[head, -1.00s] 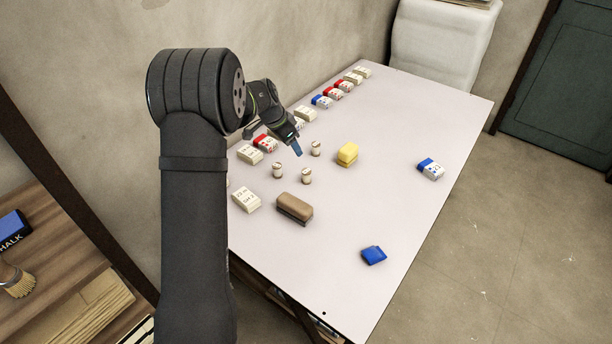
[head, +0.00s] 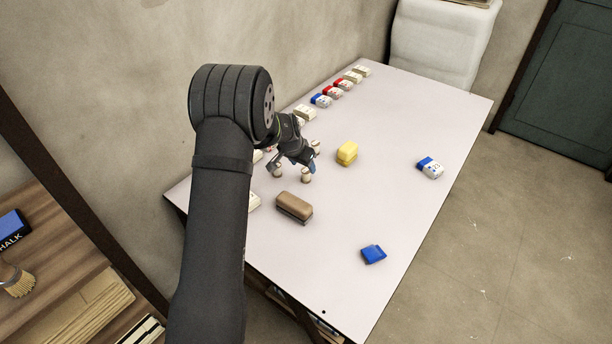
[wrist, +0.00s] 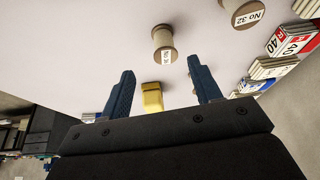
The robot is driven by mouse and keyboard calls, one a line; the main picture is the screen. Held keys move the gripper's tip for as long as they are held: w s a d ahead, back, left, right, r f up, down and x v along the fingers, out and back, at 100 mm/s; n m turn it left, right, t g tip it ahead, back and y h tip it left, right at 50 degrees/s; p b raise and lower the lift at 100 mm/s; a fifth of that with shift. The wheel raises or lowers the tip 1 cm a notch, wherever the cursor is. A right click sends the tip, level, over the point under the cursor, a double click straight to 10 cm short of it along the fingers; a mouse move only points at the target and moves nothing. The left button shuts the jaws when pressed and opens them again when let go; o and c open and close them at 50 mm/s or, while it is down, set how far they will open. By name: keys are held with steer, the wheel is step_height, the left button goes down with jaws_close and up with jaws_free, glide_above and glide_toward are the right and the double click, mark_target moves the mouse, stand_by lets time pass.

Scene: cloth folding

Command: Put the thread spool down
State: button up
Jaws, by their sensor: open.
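Small pale thread spools stand on the table near my gripper. In the head view one spool (head: 306,176) is just in front of my gripper, another (head: 277,171) is at its left, and a third (head: 316,147) is at its right, partly hidden. My gripper (head: 292,165) is low over the table with its blue fingertips spread. In the wrist view the gripper (wrist: 163,90) is open, with no spool between its fingers.
A yellow block (head: 347,152), a brown brush-like block (head: 294,206) and blue-marked pieces (head: 373,254) lie on the pale table (head: 400,130). A row of small boxes (head: 333,92) runs along the wall side. The table's right half is mostly clear.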

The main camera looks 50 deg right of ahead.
mark_target(306, 170)
steer(key=shift+w+d+x, duration=0.1)
steer(key=shift+w+x, duration=0.05)
steer(key=shift+x, duration=1.1)
steer(key=shift+w+d+x, duration=0.1)
steer(key=shift+x, duration=1.2)
steer(key=shift+w+d+x, duration=0.1)
steer(key=shift+w+x, duration=0.05)
steer(key=shift+x, duration=1.1)
steer(key=shift+r, duration=0.15)
steer(key=c, duration=1.1)
steer(key=shift+r, duration=0.1)
steer(key=shift+c, duration=0.2)
